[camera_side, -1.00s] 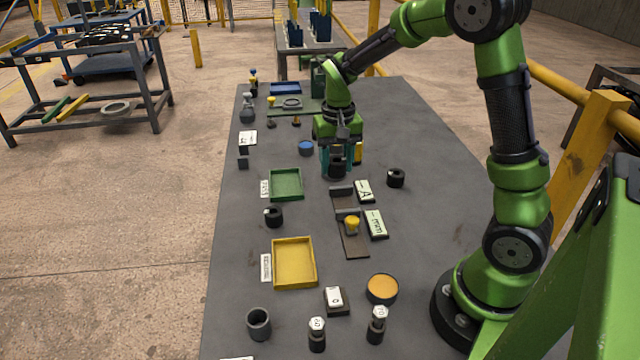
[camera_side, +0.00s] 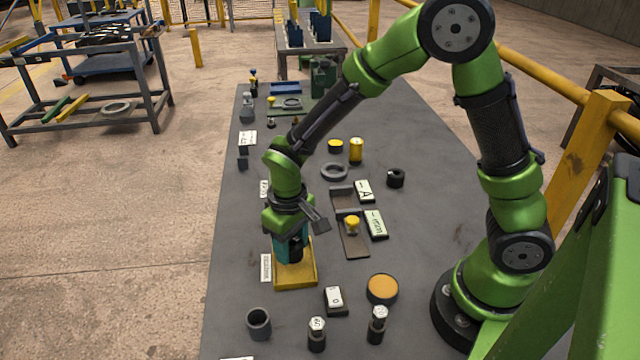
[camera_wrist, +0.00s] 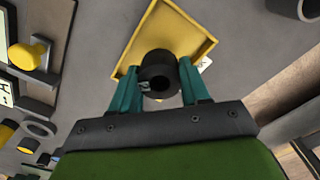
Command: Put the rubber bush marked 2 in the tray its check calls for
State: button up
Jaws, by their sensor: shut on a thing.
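My gripper (camera_wrist: 160,88) has its teal fingers shut on a black rubber bush (camera_wrist: 160,66). A small pale mark shows on the bush's side and looks like a 2. In the side view my gripper (camera_side: 291,248) hangs over the upper part of the yellow tray (camera_side: 297,283), with the bush (camera_side: 295,249) between its fingers. The bush looks to be above the tray; the exact gap cannot be told. The yellow tray (camera_wrist: 207,45) looks empty where it shows in the wrist view.
Another black bush (camera_side: 396,178) stands at the right. Dark check fixtures (camera_side: 354,243), one with a yellow knob (camera_side: 352,223), lie right of the tray beside label cards (camera_side: 375,224). A grey cup (camera_side: 259,323), orange-topped disc (camera_side: 382,288) and capped pieces (camera_side: 317,334) stand in front.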

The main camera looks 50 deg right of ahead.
jog(key=shift+f, duration=1.15)
jog(key=shift+f, duration=0.1)
jog(key=o, duration=0.9)
notch_tip(320, 180, up, 12)
notch_tip(320, 180, up, 8)
jog(key=m+t+y, duration=0.2)
jog(key=t, duration=0.1)
send_over(291, 247)
jog(key=s+d, duration=0.4)
jog(key=s, duration=0.1)
jog(key=s+d+r+m+t, duration=0.2)
jog(key=s+d+r+t, duration=0.1)
jog(key=s, duration=0.3)
jog(key=shift+s+d+r+t, duration=0.25)
jog(key=shift+r+t, duration=0.1)
jog(key=shift+t, duration=0.25)
